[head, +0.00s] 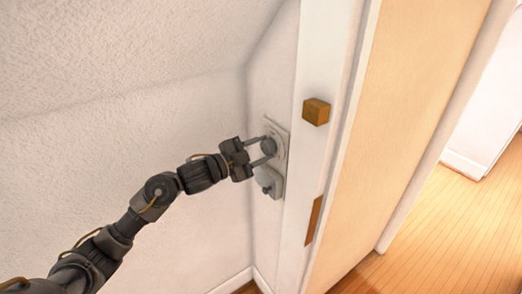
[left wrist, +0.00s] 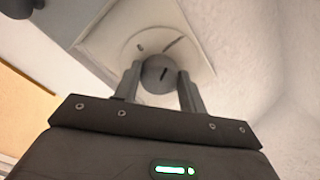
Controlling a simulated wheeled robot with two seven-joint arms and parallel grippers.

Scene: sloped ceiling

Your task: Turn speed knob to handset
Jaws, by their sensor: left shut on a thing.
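A pale wall plate (head: 281,137) with a round grey knob (head: 268,146) is on the narrow wall beside the door frame in the head view. My left gripper (head: 268,149) reaches it from the left, with its fingers on either side of the knob. The plate (left wrist: 112,30) shows a small dot and a short line above the knob. No readable labels show. My right gripper is not in view.
A second plate with a grey knob (head: 266,178) is just below the first. A white door frame (head: 309,75) with a wooden block (head: 316,111) stands close to the right, then a tan door (head: 412,100). Rough white wall fills the left.

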